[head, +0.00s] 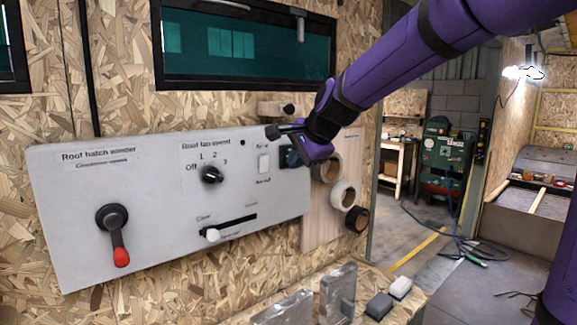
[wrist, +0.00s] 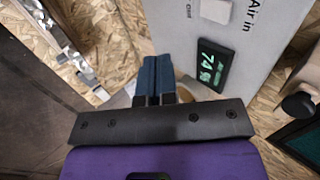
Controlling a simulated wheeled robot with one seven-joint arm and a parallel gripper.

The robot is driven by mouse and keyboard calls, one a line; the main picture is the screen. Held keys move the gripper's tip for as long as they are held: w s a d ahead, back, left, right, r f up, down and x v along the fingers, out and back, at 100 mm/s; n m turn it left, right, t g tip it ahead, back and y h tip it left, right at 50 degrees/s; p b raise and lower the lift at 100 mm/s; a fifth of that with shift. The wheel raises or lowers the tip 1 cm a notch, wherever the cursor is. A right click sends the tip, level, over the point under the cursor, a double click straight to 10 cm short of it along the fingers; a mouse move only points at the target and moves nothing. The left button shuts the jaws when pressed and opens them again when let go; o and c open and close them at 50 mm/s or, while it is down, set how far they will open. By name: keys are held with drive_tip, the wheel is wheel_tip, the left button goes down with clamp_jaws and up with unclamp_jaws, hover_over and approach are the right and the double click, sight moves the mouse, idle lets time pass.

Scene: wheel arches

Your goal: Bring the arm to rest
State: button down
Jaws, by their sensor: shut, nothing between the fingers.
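My purple arm (head: 400,65) reaches in from the upper right in the head view. Its end is in front of the right part of the grey control panel (head: 150,210). My gripper (head: 292,157) is small and partly hard to make out there. In the wrist view my gripper (wrist: 156,62) has its two blue fingers together with nothing between them. The fingertips are beside the panel's dark display (wrist: 211,66), which shows green digits; I cannot tell how near they are to the panel face.
The panel carries a red-tipped crank (head: 119,240), a black rotary knob (head: 211,174) and a white slider (head: 212,235). Tape rolls (head: 343,194) hang right of it. A ledge below holds small blocks (head: 379,306). A tinted window (head: 235,45) is above. Open floor lies right.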

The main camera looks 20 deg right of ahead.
drive_tip(key=s+d+f+n+g+h, duration=0.1)
drive_tip(key=s+n, duration=0.6)
drive_tip(key=s, duration=0.8)
drive_tip(key=s+d+f+n+g+h, duration=0.1)
drive_tip(key=s+d+f+n, duration=0.2)
drive_tip(key=s+n, duration=0.4)
drive_tip(key=s, duration=0.9)
drive_tip(key=shift+d+f+g+h, duration=0.25)
drive_tip(key=shift+f+g+h, duration=0.1)
drive_tip(key=shift+g+h, duration=0.05)
drive_tip(key=c, duration=1.8)
unclamp_jaws()
drive_tip(key=shift+c, duration=0.2)
